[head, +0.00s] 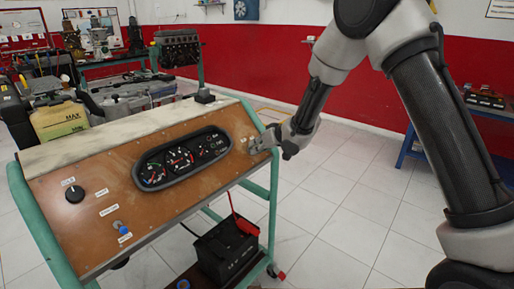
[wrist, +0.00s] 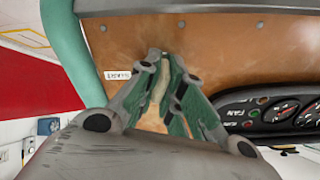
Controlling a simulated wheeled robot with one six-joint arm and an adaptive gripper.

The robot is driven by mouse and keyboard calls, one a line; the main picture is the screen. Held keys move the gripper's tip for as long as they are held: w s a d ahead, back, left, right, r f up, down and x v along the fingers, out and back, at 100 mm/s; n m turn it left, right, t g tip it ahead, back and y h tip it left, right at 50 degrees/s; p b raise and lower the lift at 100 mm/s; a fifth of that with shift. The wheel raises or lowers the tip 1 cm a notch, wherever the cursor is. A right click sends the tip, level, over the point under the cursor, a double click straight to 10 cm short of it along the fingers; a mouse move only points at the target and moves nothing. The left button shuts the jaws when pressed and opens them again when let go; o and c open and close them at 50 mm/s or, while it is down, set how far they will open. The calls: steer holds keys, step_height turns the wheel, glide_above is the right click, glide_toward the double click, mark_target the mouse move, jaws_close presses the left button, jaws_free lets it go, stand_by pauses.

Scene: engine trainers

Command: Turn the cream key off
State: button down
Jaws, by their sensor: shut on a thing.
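My gripper (head: 264,143) is at the right end of the sloping brown panel (head: 100,247), right of the gauge cluster (head: 181,158). In the wrist view my gripper (wrist: 160,75) points at the panel, with its fingers close together. A narrow cream piece (wrist: 157,92) shows between the fingers and looks like the cream key; my gripper is shut on it. The fingers hide most of the key, so its turned angle cannot be read. A small white label (wrist: 117,75) is on the panel left of the fingers.
The panel also carries a black knob (head: 75,194) and a blue-tipped switch (head: 124,229) at the left. A green frame (head: 40,225) supports it. A black battery (head: 225,250) with a red clamp sits below. Open tiled floor lies to the right.

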steer(key=shift+n, duration=1.9)
steer(key=c, duration=1.6)
jaws_free()
steer(key=shift+o, duration=0.2)
steer(key=shift+d+r, duration=0.1)
steer(key=v, duration=1.1)
steer(key=shift+s+d+r, duration=0.15)
steer(key=shift+s+d, duration=0.05)
steer(key=shift+d, duration=0.15)
